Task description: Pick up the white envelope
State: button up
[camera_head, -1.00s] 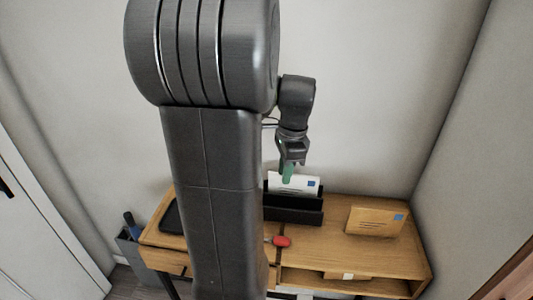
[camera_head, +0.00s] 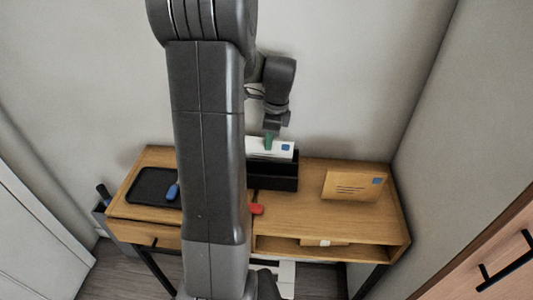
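The white envelope (camera_head: 284,149) stands upright in a black holder (camera_head: 285,180) at the back of the wooden desk. It has a blue stamp at its upper right corner, and its lower part is hidden by the holder's front. My gripper (camera_head: 270,142) points down at the envelope's top edge, and its green fingertips overlap the envelope in the picture. The fingers show as one narrow shape, so I cannot tell whether they are apart, shut or touching the envelope. My arm hides the left part of the holder.
A brown envelope (camera_head: 354,186) with a blue stamp leans on the desk (camera_head: 300,221) at the right. A black tray (camera_head: 148,188), a blue object (camera_head: 173,191) and a red object (camera_head: 257,209) lie left of it. A cabinet with a black handle (camera_head: 503,262) stands at the lower right.

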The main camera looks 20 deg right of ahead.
aim_at(267, 153)
jog(key=f, duration=0.3)
jog(key=a+f, duration=0.1)
jog(key=f, duration=0.1)
jog(key=shift+w, duration=0.3)
grip_shut()
